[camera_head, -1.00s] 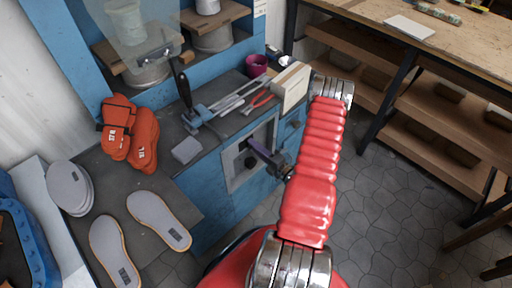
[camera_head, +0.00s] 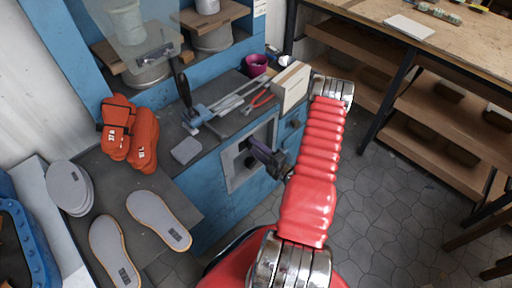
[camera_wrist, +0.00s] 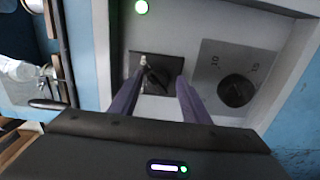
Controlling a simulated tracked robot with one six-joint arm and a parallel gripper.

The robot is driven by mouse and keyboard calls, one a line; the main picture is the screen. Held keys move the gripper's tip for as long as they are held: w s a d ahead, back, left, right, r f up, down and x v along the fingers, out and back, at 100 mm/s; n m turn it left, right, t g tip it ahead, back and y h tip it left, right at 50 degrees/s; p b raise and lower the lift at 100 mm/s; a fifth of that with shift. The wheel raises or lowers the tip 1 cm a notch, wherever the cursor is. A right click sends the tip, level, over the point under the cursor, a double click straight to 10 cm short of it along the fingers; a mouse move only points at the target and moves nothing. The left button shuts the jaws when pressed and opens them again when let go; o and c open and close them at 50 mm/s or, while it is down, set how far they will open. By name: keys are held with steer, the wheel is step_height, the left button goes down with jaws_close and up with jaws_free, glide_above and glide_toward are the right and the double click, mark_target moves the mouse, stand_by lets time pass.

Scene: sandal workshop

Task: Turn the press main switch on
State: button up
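In the wrist view a grey recessed panel carries a black switch (camera_wrist: 155,79) with a pale-tipped lever on a dark square plate. To its right is a black round knob (camera_wrist: 236,91) on a grey plate with small marks. I cannot tell from labels which one is the press main switch. A green lamp (camera_wrist: 141,7) glows above the black switch. My gripper (camera_wrist: 161,73) is open, its two purple fingers apart on either side of the black switch; contact cannot be told. In the head view my gripper (camera_head: 264,156) is at the panel (camera_head: 236,172) in the blue press front, partly hiding it.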

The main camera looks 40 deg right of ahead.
steer(key=shift+o, duration=0.4)
steer(key=s, duration=1.3)
steer(key=shift+s+d, duration=0.15)
steer(key=shift+s, duration=0.25)
stand_by(0.3)
